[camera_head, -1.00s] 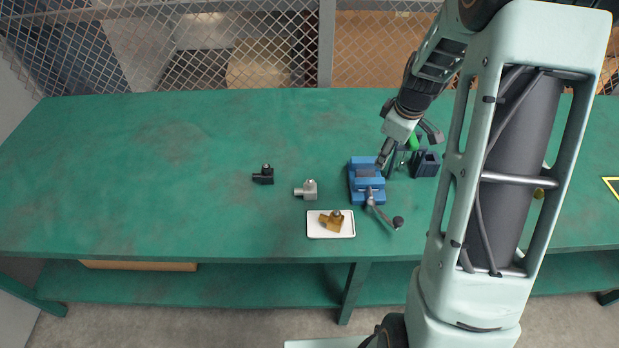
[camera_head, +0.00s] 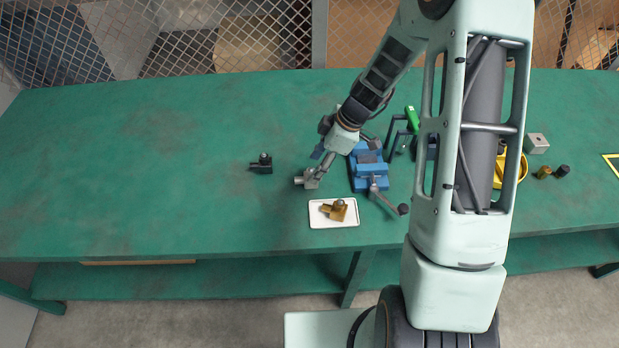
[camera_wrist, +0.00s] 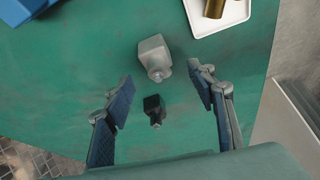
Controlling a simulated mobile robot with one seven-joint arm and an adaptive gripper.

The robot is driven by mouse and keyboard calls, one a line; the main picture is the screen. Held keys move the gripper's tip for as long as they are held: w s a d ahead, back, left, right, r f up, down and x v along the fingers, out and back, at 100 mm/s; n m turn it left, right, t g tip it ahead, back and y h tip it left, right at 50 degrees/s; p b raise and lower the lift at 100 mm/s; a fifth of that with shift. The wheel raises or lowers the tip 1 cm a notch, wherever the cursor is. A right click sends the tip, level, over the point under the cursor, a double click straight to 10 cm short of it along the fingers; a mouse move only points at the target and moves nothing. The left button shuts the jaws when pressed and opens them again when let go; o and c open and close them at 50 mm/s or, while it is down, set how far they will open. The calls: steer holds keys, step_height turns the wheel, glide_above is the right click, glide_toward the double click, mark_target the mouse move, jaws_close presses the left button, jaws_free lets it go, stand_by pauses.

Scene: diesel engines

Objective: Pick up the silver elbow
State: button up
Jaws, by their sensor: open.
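The silver elbow (camera_head: 303,180) lies on the green bench, left of the blue vise and above the white tray. In the head view my gripper (camera_head: 322,168) is right over it and hides part of it. In the wrist view the elbow (camera_wrist: 154,55) stands whole, just beyond the fingertips. My gripper (camera_wrist: 164,88) is open and empty there, with one blue-padded finger on each side. I cannot tell how high the fingers are above the bench.
A black elbow (camera_head: 262,163) lies to the left. A white tray (camera_head: 314,217) with a brass elbow (camera_head: 338,210) sits in front. The blue vise (camera_head: 368,170) and its handle (camera_head: 386,198) are close on the right. The bench's left side is clear.

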mark_target(313, 169)
steer(key=shift+p+x, duration=0.3)
steer(key=shift+x, duration=2.15)
steer(key=shift+w+d, duration=0.15)
jaws_close()
